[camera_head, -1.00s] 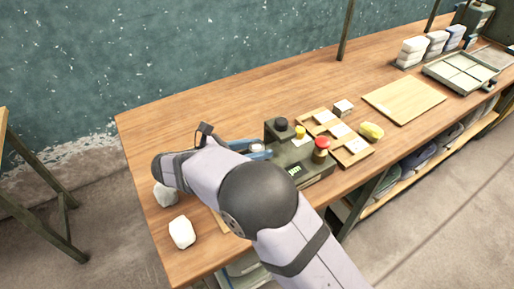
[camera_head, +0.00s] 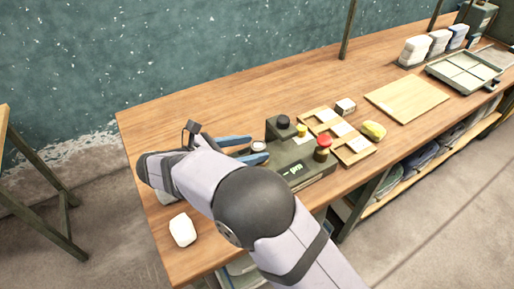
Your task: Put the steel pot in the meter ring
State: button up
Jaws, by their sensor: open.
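A small round silvery thing (camera_head: 258,146) with a pale top stands at the left end of the dark green meter box (camera_head: 303,163). It looks like the steel pot, but it is too small to tell it from the ring; no separate ring shows clearly. My gripper (camera_head: 248,149) has two blue fingers spread apart, one behind the silvery thing and one in front of it. Whether they touch it cannot be seen.
The meter carries a black knob (camera_head: 283,121) and a red-topped part (camera_head: 323,143). Right of it lie a wooden card tray (camera_head: 341,128), a small box (camera_head: 345,106) and a yellow lump (camera_head: 374,130). A white lump (camera_head: 182,229) lies at the front left.

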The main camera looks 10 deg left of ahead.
jog(key=b+v, duration=0.1)
jog(key=v, duration=0.8)
jog(key=shift+d+f, duration=0.1)
jog(key=w+d+m+g, duration=0.1)
jog(key=d, duration=0.3)
jog(key=w+d+m+g, duration=0.1)
jog(key=d+m+g, duration=0.1)
jog(key=d, duration=0.3)
jog(key=d+m+g+h, duration=0.1)
jog(key=d+g, duration=0.1)
jog(key=d, duration=0.3)
jog(key=shift+w+f+p, duration=0.2)
jog(key=shift+w+p, duration=0.2)
jog(key=s+d+f+m+g+y+p, duration=0.2)
jog(key=s+d+m, duration=0.4)
jog(key=d+m, duration=0.4)
jog(key=s+d+f+m+g+y+p, duration=0.3)
jog(key=s+d+m+y, duration=0.4)
jog(key=d+m, duration=0.4)
jog(key=f+m+p, duration=0.1)
jog(key=m+p, duration=0.1)
jog(key=m, duration=0.1)
jog(key=shift+s+f, duration=0.25)
jog(key=shift+s, duration=0.05)
